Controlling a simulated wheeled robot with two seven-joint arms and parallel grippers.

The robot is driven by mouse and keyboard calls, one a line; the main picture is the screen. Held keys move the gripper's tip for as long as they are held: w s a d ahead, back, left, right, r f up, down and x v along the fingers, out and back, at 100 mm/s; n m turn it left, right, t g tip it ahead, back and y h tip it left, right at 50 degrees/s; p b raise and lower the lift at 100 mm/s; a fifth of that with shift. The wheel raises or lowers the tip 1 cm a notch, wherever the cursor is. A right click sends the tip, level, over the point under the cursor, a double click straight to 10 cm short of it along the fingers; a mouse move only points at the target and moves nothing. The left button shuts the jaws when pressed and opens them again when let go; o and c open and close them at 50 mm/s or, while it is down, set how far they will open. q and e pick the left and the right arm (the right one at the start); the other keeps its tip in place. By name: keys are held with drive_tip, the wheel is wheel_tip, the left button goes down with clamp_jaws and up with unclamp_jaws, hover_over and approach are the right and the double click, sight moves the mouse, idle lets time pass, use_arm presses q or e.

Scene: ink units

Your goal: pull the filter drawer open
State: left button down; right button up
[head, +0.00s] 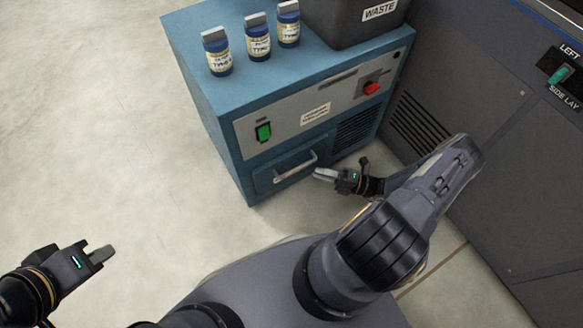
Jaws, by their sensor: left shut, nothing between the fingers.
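The filter drawer (264,181) is the low blue front at the bottom of the blue cabinet, with a pale bar handle (296,167) across it. The drawer looks flush with the cabinet. My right gripper (318,174) is just right of and slightly below the handle's right end, its fingers pointing left toward it. I cannot tell whether its fingers touch the handle or how far apart they are. My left gripper (110,253) is shut and empty, over the floor at the lower left, far from the cabinet.
The blue cabinet (205,75) carries several labelled bottles (258,45) and a dark waste bin (345,25) on top. Its front has a green switch (264,131) and a red knob (372,88). A grey machine (490,120) stands at right. Floor at left is clear.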

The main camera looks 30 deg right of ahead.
sight(299, 167)
drive_tip(key=x, duration=0.7)
drive_tip(key=shift+w+a+b, duration=0.3)
drive_tip(key=shift+b, duration=0.1)
clamp_jaws()
